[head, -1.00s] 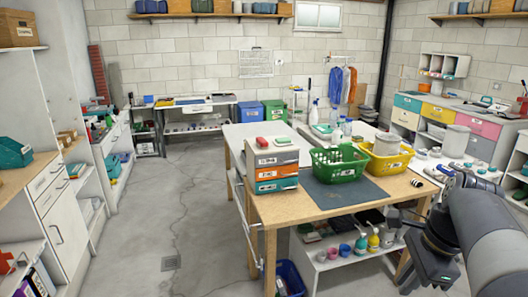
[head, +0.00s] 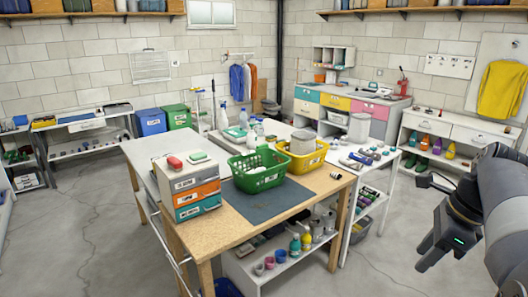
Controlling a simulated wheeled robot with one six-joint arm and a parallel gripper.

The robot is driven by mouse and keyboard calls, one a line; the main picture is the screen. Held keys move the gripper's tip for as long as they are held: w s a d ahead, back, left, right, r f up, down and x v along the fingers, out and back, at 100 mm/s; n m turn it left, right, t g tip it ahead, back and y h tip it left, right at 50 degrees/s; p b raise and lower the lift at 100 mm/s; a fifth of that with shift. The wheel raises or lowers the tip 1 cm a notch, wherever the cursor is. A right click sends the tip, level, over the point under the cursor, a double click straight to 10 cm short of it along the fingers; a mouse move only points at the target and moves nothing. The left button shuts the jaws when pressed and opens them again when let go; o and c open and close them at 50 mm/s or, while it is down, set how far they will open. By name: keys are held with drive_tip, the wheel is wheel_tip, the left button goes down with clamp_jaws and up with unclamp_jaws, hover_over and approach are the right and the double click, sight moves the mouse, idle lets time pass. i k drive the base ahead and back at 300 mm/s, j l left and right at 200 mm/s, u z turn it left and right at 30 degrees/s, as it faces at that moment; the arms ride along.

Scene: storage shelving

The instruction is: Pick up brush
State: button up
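I cannot make out a brush for certain. A small red item (head: 175,163) and a green-and-white item (head: 198,157) lie on top of the drawer box (head: 190,190) on the wooden table, both too small to identify. A small dark striped item (head: 336,175) lies near the table's right edge. My gripper (head: 428,256) is at the right of the head view, over the floor and well apart from the table. Its fingers point down and left and are too dark to show a gap. I see nothing held in it.
The wooden table (head: 235,223) carries a green basket (head: 258,176), a yellow basket (head: 301,160) and a dark mat. A white shelf (head: 240,270) with bottles and cups stands below. A white side table holds several small items. Floor at the lower right is clear.

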sight(176, 164)
drive_tip(key=i+j+z, duration=0.1)
drive_tip(key=j, duration=0.25)
drive_tip(key=i+j, duration=0.2)
drive_tip(key=i+j+z, duration=0.15)
drive_tip(key=j, duration=0.3)
drive_tip(key=i+j+z, duration=0.1)
drive_tip(key=j, duration=0.25)
drive_tip(key=i+j, duration=0.15)
drive_tip(key=j, duration=0.2)
drive_tip(key=i+j+z, duration=0.15)
drive_tip(key=j, duration=0.25)
drive_tip(key=i+j, duration=0.1)
drive_tip(key=j, duration=0.3)
drive_tip(key=i+j, duration=0.15)
drive_tip(key=j, duration=0.25)
drive_tip(key=i+j, duration=0.1)
drive_tip(key=j, duration=0.3)
drive_tip(key=i+j, duration=0.1)
drive_tip(key=j, duration=0.3)
drive_tip(key=i+j, duration=0.15)
drive_tip(key=j, duration=0.25)
drive_tip(key=i+j, duration=0.1)
drive_tip(key=j, duration=0.3)
